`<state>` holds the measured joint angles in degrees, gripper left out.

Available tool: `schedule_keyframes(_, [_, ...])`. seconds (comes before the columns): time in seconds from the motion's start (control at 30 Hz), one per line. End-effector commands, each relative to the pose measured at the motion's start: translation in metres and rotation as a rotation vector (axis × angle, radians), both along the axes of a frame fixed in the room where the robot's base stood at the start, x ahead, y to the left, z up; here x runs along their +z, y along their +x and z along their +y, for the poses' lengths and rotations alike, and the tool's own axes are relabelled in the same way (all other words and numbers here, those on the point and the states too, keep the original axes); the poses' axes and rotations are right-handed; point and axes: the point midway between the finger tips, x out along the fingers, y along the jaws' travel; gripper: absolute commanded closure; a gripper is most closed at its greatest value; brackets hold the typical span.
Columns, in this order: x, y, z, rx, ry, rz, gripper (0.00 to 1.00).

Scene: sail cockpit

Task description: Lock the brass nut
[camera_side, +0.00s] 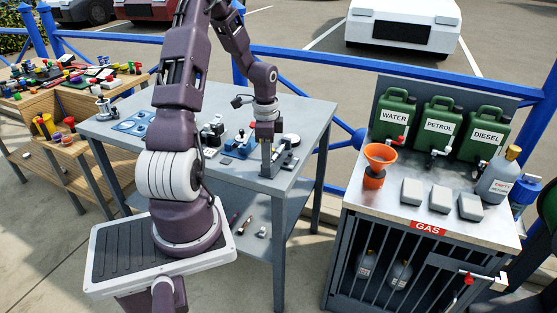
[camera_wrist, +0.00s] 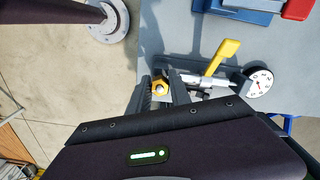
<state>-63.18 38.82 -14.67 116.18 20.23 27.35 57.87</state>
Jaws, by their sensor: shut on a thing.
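The brass nut (camera_wrist: 159,86) is a small yellow-gold ring in the wrist view, at the left end of a metal fitting on the grey bench. My gripper (camera_wrist: 160,80) has one dark finger on each side of the nut and is shut on it. A silver fitting body (camera_wrist: 195,80) runs to the right from the nut. A yellow lever (camera_wrist: 222,57) rises from the fitting. In the side view my gripper (camera_side: 267,165) points down at the near right part of the bench, and the nut is too small or hidden there.
A round white dial (camera_wrist: 262,80) sits right of the fitting. Blue and red parts (camera_wrist: 250,10) lie beyond. Other devices stand on the grey bench (camera_side: 300,115), left of my gripper. A gas cabinet (camera_side: 450,235) with green cans stands to the right.

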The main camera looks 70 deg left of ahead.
Motion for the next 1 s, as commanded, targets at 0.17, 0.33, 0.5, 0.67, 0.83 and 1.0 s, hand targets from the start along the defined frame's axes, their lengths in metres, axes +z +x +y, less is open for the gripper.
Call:
schedule_keyframes(0.17, [-0.0007,-0.0015,0.0,-0.293,-0.002,0.003,1.0])
schedule_keyframes(0.33, [-0.0007,-0.0015,0.0001,-0.33,-0.002,0.003,1.0])
schedule_keyframes(0.5, [-0.0006,-0.0015,0.0001,-0.421,-0.002,0.003,1.0])
schedule_keyframes(0.67, [-0.0006,-0.0014,0.0001,-0.5,-0.002,0.003,0.69])
schedule_keyframes(0.83, [-0.0006,-0.0009,0.0004,-0.498,0.0,0.002,0.69])
schedule_keyframes(1.0, [0.0069,-0.0003,0.0012,-0.496,0.003,0.001,0.69])
